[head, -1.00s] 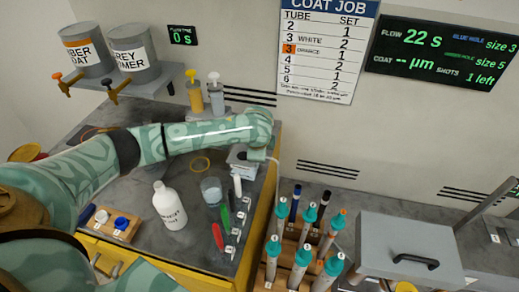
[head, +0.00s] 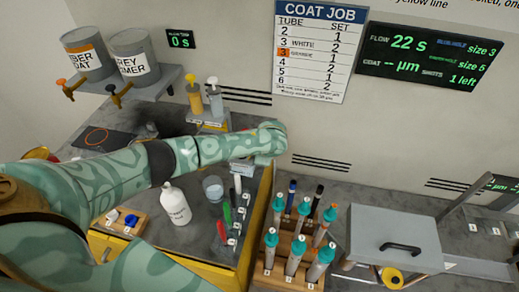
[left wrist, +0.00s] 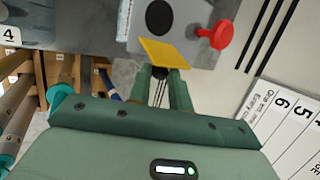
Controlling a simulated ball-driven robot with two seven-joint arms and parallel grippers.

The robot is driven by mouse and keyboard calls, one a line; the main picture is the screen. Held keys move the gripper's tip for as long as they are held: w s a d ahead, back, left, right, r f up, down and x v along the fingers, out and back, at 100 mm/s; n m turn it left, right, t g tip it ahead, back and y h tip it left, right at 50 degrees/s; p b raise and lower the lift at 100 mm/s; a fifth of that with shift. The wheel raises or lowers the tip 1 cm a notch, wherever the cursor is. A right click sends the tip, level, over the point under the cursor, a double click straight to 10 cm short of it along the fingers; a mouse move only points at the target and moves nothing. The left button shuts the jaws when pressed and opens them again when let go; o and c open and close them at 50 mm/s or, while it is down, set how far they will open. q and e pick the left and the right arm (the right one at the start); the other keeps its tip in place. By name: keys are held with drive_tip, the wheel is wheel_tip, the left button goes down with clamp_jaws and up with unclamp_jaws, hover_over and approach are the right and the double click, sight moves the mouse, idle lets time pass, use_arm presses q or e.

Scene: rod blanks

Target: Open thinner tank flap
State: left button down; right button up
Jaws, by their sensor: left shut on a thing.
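In the left wrist view a small yellow flap (left wrist: 166,54) stands out from a light grey box with a round dark opening (left wrist: 160,16) and a red knob (left wrist: 221,34). My left gripper (left wrist: 161,74) is at the flap's near edge, with its green fingers closed on it. The flap looks tilted away from the box face; its exact angle is hard to tell. In the head view the grey box (head: 242,168) shows only partly below my left wrist. The flap and left gripper are hidden there. My right gripper is not in view.
A rack of teal-capped tubes (head: 296,240) stands right of the box. A white bottle (head: 176,204), a glass cup (head: 213,188) and coloured markers stand left of and in front of it. Pump bottles (head: 195,97) are behind my forearm. A grey lidded case (head: 395,235) is far right.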

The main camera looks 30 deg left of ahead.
use_arm(q)
drive_tip(key=c, duration=1.3)
unclamp_jaws()
drive_tip(key=shift+r, duration=0.1)
drive_tip(key=p+v, duration=0.7)
drive_tip(key=v, duration=0.9)
drive_tip(key=shift+s+d+p, duration=0.1)
drive_tip(key=shift+s+p, duration=0.05)
drive_tip(key=shift+p, duration=0.15)
